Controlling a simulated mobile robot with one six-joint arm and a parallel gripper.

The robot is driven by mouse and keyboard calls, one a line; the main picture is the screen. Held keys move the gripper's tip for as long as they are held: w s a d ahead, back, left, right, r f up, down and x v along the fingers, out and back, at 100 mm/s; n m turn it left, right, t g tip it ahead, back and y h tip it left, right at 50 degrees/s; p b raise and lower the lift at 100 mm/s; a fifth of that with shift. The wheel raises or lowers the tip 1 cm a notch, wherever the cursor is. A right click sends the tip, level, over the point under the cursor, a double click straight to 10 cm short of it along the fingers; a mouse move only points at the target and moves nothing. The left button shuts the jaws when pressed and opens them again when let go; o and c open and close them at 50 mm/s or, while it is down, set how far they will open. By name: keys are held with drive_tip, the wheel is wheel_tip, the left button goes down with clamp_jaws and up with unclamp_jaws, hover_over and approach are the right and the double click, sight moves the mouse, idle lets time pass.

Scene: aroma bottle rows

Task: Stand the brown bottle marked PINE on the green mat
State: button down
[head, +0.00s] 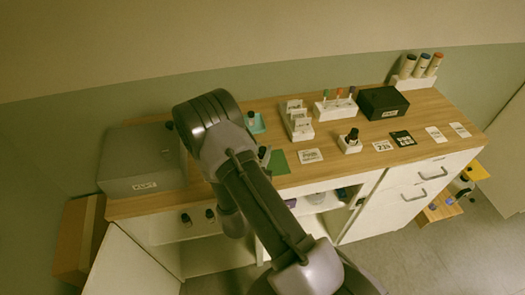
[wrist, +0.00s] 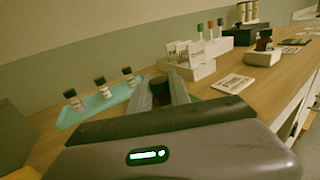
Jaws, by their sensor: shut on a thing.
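The green mat (head: 277,162) lies on the cabinet top in the head view, partly covered by my arm. In the wrist view my gripper (wrist: 162,88) reaches forward over the top, at the mat's area, with its fingers close together around a dark thing. That thing is mostly hidden by the fingers and the wrist housing, and no label on it can be read. A dark tip (head: 262,152) shows beside my arm at the mat's left edge; I cannot tell whether it is the held thing or a finger. The word PINE is not readable anywhere.
A teal tray (wrist: 84,117) with three small dark-capped bottles stands left of my gripper. White card racks (wrist: 190,66), a dark bottle (head: 352,136) in a white holder and a black box (head: 383,102) stand to the right. A grey box (head: 140,165) fills the left end.

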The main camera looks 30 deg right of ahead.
drive_tip(key=shift+s+f, duration=0.1)
drive_tip(key=shift+f, duration=0.05)
drive_tip(key=c, duration=1.2)
unclamp_jaws()
